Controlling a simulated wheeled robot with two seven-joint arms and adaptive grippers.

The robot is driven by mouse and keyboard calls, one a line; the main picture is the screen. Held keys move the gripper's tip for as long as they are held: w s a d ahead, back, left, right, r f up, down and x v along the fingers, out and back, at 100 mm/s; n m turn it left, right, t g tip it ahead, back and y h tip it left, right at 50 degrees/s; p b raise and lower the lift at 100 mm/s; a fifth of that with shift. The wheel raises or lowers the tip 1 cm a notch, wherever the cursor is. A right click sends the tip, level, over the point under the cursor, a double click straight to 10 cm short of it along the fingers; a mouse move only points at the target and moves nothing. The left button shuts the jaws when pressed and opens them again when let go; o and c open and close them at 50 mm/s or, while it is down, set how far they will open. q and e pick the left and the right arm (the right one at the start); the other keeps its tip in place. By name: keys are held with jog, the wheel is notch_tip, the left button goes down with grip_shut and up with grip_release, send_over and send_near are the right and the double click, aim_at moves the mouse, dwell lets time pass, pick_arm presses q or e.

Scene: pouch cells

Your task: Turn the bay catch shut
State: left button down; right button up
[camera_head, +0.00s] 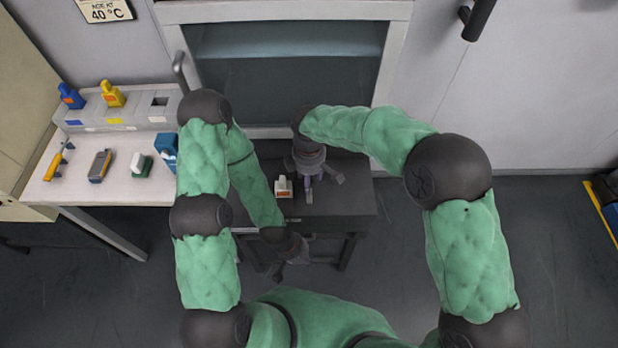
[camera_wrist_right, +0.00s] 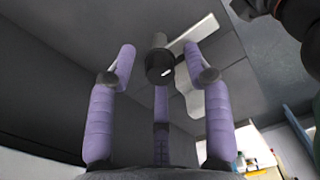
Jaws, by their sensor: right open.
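In the right wrist view a dark round knob (camera_wrist_right: 160,66) with a small white mark stands between the fingertips of my right gripper (camera_wrist_right: 161,82). It may be the bay catch, but I cannot tell for sure. The purple fingers are spread around it, with no clear contact. A pale bar (camera_wrist_right: 196,33) lies behind it. In the head view my right gripper (camera_head: 315,182) is open over the dark table, and its wrist hides what lies under it. My left gripper (camera_head: 288,268) hangs at the table's front edge; its fingers are too dark and small to read.
A white and orange item (camera_head: 283,188) stands on the dark table (camera_head: 345,205) beside my right gripper. A white bench (camera_head: 75,185) at left holds a grey rack (camera_head: 115,116), a yellow tool (camera_head: 57,160), a grey device (camera_head: 100,166) and a blue box (camera_head: 166,147).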

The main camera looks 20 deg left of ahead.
grip_shut()
jog(key=shift+m, duration=0.3)
jog(key=m+p, duration=0.1)
jog(key=m, duration=0.1)
jog(key=shift+r+m+p, duration=0.1)
jog(key=shift+m+p, duration=0.2)
jog(key=m+p, duration=0.1)
jog(key=m, duration=0.3)
jog(key=shift+m, duration=0.3)
jog(key=m, duration=0.4)
jog(key=shift+m+p, duration=0.3)
jog(key=m, duration=0.5)
jog(key=shift+m, duration=0.4)
